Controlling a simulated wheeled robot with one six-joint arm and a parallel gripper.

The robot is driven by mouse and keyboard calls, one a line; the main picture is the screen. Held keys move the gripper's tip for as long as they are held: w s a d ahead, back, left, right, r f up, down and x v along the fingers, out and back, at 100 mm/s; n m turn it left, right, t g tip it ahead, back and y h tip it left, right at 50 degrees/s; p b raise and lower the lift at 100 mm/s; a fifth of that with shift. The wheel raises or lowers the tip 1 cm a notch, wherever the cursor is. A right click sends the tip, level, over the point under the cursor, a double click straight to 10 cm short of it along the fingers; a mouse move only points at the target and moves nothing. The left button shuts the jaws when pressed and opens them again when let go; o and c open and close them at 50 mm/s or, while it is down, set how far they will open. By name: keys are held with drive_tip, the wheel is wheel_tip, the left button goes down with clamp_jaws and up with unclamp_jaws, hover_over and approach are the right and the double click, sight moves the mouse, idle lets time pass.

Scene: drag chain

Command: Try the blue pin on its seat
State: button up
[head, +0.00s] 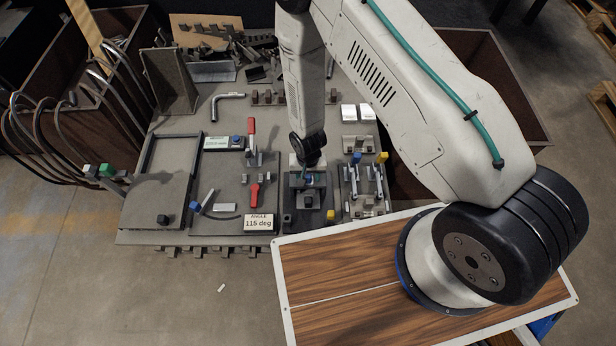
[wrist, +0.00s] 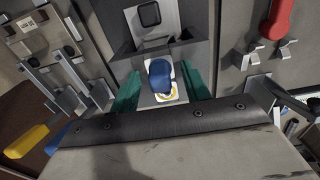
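The blue pin (wrist: 160,74) shows in the wrist view between my gripper's green fingers. A pale piece with a yellow ring (wrist: 166,96) shows right at its lower end; I cannot tell whether the pin is seated in it. My gripper (wrist: 161,84) is open, with one finger on each side of the pin and a visible gap on both sides. In the head view my gripper (head: 307,174) is low over a dark block fixture (head: 309,201), and a bit of the blue pin (head: 309,181) shows below it. The pin's lower end is mostly hidden.
Clamps with a blue handle (head: 356,158) and a yellow handle (head: 382,157) stand close on the right. Red-handled clamps (head: 253,194) stand on the left, above an angle sign (head: 258,223) reading 115 deg. A wood-topped table (head: 340,285) is in front.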

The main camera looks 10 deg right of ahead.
sight(308, 176)
drive_tip(key=shift+r, duration=3.9)
